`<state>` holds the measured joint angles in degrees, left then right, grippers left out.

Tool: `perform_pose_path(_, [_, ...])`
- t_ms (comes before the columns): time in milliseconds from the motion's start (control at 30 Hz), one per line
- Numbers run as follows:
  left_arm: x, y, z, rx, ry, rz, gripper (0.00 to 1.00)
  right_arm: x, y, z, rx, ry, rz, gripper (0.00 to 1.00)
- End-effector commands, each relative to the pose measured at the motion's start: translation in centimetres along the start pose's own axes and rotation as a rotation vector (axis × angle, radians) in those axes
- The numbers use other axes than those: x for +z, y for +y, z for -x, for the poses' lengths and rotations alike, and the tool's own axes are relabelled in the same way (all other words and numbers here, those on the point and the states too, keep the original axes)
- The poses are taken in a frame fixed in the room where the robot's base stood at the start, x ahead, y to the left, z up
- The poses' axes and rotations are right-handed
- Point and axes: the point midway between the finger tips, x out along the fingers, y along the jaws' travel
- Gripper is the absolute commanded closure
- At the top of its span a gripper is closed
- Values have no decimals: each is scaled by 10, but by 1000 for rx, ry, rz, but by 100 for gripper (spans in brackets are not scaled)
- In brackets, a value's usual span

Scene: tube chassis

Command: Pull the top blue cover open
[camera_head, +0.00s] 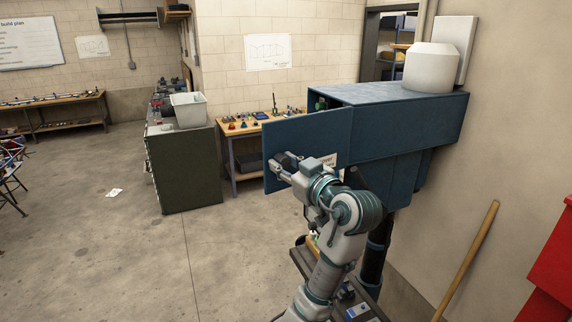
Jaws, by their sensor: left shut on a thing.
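The top blue cover (305,132) is a flat blue panel on the front of the blue metal housing (415,125). It stands swung outward to the left, with a dark gap behind its top edge. My left gripper (286,163) is at the outer face of the cover, near its left edge. It is shut on the cover at what looks like a handle, which the fingers mostly hide. My left wrist hides the cover's lower right part and part of a white label. My right gripper is not in view.
A white rounded container (431,68) stands on the housing. A dark green cabinet (186,170) with a white bin (188,110) and a wooden workbench (245,128) stand behind. A wooden pole (467,260) leans at the right wall. The floor at left is mostly free.

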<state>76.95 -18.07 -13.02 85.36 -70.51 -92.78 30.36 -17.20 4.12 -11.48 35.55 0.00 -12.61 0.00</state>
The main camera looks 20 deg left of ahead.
Motion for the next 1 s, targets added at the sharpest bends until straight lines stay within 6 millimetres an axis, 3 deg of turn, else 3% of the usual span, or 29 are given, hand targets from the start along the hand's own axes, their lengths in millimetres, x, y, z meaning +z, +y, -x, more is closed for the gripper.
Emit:
perform_pose_path(200, [-4, 3, 4, 6, 12, 1, 100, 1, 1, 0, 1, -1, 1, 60])
perform_pose_path(233, [-4, 2, 4, 6, 12, 1, 65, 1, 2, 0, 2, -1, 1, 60])
perform_pose_path(300, [-4, 2, 4, 5, 11, 1, 47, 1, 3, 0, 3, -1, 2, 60])
perform_pose_path(333, [-3, 2, 4, 5, 10, 1, 44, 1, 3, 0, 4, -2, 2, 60])
perform_pose_path(733, [-1, 2, 11, 4, 4, 1, 44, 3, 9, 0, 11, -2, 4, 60])
perform_pose_path(1000, [-1, 2, 67, 4, 7, 1, 44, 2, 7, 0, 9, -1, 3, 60])
